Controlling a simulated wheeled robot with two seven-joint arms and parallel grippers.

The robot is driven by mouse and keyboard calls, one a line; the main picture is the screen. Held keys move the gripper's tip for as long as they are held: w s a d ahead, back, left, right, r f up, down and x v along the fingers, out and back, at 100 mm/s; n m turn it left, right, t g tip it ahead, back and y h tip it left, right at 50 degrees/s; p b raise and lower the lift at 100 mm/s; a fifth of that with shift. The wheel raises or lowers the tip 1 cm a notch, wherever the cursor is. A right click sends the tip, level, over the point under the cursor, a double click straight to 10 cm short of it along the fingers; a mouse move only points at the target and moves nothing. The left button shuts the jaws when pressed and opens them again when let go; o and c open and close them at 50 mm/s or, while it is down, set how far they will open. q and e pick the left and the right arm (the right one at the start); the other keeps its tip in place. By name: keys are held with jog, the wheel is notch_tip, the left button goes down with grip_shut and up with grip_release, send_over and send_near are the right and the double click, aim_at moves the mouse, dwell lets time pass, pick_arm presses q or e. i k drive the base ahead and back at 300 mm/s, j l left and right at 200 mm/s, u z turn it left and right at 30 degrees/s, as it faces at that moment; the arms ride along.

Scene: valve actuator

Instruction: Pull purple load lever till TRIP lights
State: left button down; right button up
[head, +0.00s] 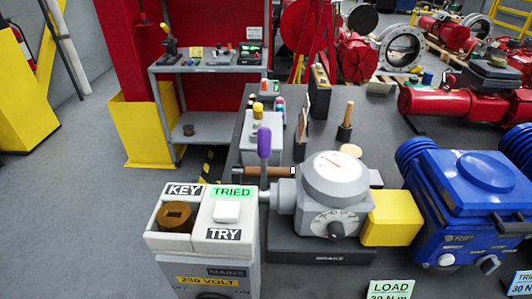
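The purple load lever (264,143) stands about upright, its grip at the top and a grey shaft below, left of the grey round-dialled gauge unit (334,180). A thin red needle shows on the gauge's white face. A yellow block (392,218) joins the gauge unit to the blue actuator (455,190). The word TRIP is on the actuator's front, above a pale round part (446,260); I see no clear glow there. A green LOAD label (390,289) is cut by the bottom edge. Neither gripper is in view.
A grey box (205,250) with KEY, TRY and a green TRIED sign stands at the front left. A brown wooden handle (262,171) lies behind the lever. Small tools and bottles crowd the dark bench (375,125) farther back. Open floor (75,200) lies left.

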aim_at(264, 135)
jog(key=i+j+z, duration=0.15)
jog(key=j+z, duration=1.05)
jog(key=j, duration=0.2)
